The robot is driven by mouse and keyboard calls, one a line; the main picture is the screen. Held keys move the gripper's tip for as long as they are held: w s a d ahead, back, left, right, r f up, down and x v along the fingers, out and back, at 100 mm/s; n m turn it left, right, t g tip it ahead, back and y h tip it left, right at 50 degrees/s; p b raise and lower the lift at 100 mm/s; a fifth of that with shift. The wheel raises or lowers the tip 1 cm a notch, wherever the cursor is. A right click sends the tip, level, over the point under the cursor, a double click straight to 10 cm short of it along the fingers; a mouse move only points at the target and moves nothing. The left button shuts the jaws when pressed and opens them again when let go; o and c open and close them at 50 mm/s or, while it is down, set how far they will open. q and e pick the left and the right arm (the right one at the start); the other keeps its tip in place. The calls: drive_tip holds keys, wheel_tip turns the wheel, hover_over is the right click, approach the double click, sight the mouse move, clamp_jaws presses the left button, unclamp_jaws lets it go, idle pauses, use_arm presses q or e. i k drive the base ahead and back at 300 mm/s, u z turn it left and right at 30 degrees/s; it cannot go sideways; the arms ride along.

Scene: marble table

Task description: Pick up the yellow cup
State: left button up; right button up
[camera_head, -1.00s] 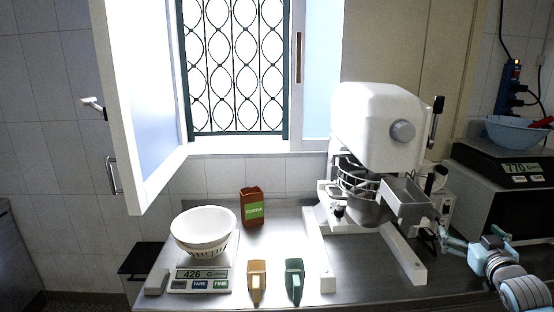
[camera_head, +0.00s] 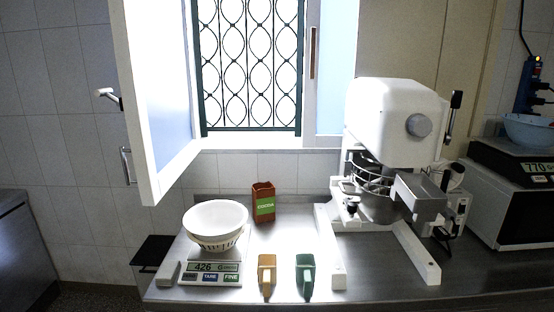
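A yellow cup (camera_head: 267,272) with a handle towards the front stands near the front edge of the metal table (camera_head: 380,288), in the middle of the head view. A green cup (camera_head: 305,274) of like shape stands just to its right, a small gap apart. Neither of my grippers shows in the head view now, so I cannot see whether they are open or shut. Nothing is touching the yellow cup.
A white bowl (camera_head: 216,222) sits on a scale (camera_head: 205,268) left of the cups. A brown cocoa box (camera_head: 263,203) stands behind. A white mixer (camera_head: 395,125) stands to the right, its legs reaching forward. An open window panel (camera_head: 160,100) hangs at the left.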

sight(267, 262)
drive_tip(key=u, duration=2.1)
drive_tip(key=i, duration=2.95)
drive_tip(key=z, duration=4.15)
drive_tip(key=i, duration=0.55)
